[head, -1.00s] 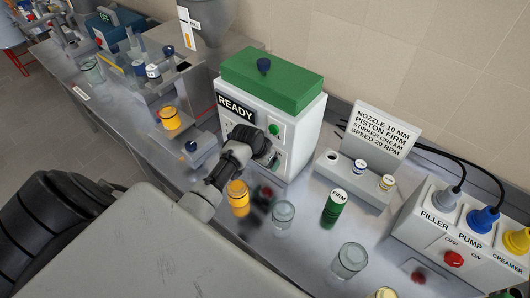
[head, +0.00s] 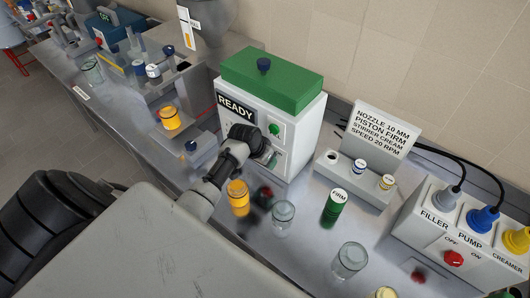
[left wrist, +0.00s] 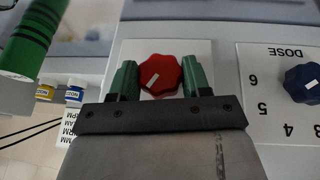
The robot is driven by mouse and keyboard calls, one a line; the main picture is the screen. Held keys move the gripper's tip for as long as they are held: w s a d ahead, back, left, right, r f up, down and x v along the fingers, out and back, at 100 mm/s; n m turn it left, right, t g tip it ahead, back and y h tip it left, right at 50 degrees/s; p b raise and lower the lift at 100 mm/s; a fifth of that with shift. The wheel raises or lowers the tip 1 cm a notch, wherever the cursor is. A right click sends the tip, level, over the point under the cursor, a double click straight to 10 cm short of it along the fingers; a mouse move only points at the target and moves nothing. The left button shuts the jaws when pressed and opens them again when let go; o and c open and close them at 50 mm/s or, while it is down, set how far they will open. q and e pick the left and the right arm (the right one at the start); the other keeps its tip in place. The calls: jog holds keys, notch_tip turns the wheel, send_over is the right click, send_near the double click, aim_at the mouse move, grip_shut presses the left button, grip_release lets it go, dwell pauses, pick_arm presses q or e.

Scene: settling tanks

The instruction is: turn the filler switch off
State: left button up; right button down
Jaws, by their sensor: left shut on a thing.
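The white filler machine (head: 300,130) with a green top stands against the wall, with a READY sign and a lit green lamp on its front. My left gripper (head: 268,156) is at its front panel, and my wrist hides part of that panel. In the left wrist view my left gripper (left wrist: 160,86) has its green fingers on both sides of a red knob (left wrist: 163,68) with a slanted white pointer mark. It is shut on this knob. A dark blue DOSE knob (left wrist: 302,83) sits beside it. My right gripper is not in view.
A grey socket box (head: 440,235) labelled FILLER, PUMP and CREAMER, with its own red switch (head: 453,258), stands at the right. An orange jar (head: 239,198), clear jars (head: 284,214) and a green FIRM cylinder (head: 333,208) stand on the bench near my arm.

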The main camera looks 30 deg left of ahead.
pick_arm(q)
jog(key=shift+a+f+n+h+b, duration=0.15)
jog(key=shift+n+h+b, duration=0.4)
jog(key=shift+h+b, duration=1.35)
jog(key=shift+a+f+n+h+b, duration=0.2)
jog(key=shift+n+h+b, duration=0.3)
jog(key=shift+h+b, duration=1.45)
jog(key=shift+a+f+n+h+b, duration=0.15)
jog(key=shift+n+h+b, duration=0.4)
jog(key=shift+h+b, duration=1.35)
jog(key=shift+t+h+p, duration=0.3)
jog(key=shift+h+p, duration=0.15)
jog(key=shift+h, duration=0.1)
jog(key=o, duration=0.9)
jog(key=shift+r, duration=0.1)
jog(key=b+v, duration=0.4)
jog(key=v, duration=0.7)
